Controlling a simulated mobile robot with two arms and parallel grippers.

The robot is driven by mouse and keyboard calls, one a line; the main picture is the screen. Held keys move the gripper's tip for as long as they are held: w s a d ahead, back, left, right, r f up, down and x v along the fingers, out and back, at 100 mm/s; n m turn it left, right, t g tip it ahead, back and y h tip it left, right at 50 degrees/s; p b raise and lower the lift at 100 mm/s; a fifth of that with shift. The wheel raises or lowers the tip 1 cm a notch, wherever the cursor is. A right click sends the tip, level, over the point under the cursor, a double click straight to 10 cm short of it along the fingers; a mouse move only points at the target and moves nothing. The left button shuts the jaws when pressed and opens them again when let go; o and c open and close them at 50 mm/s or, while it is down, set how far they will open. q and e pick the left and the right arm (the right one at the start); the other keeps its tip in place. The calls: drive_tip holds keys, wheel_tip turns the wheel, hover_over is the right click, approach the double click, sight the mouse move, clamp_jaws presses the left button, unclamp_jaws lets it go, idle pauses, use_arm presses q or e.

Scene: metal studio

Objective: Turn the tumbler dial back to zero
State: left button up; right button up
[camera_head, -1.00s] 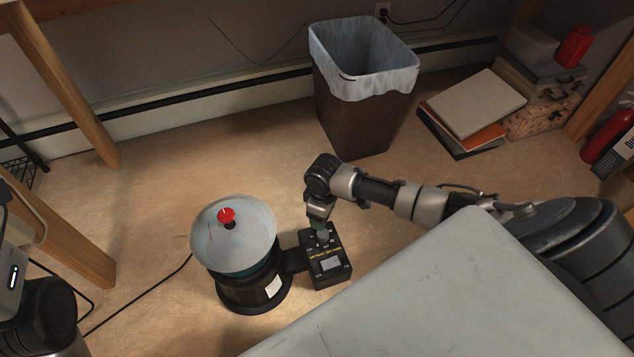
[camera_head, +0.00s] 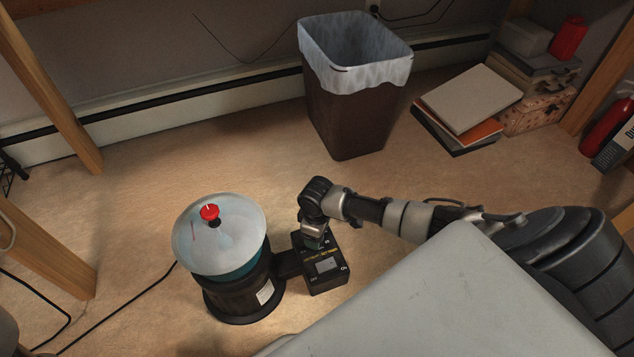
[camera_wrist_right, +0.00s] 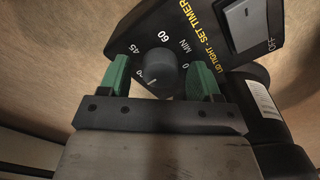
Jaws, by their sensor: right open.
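The tumbler has a teal drum with a pale lid (camera_head: 238,225) and red knob (camera_head: 209,212), on a black base (camera_head: 232,300). Its black control box (camera_head: 325,270) sits to its right. My right gripper (camera_head: 314,242) reaches down over the box's far end. In the wrist view, the dark dial (camera_wrist_right: 162,78) stands between the open green fingers of my right gripper (camera_wrist_right: 159,76). The dial's pale pointer mark faces lower left, away from the 0 mark (camera_wrist_right: 186,65). Contact between fingers and dial is unclear. My left gripper is out of view.
A switch (camera_wrist_right: 240,22) with an OFF label is beside the dial. A grey slab (camera_head: 440,300) fills the lower right below my arm. A lined bin (camera_head: 345,120), stacked books (camera_head: 470,100) and wooden legs (camera_head: 50,90) surround the clear floor. A cord (camera_head: 120,307) runs left.

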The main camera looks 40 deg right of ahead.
drive_tip(key=shift+c, duration=0.3)
drive_tip(key=c, duration=0.9)
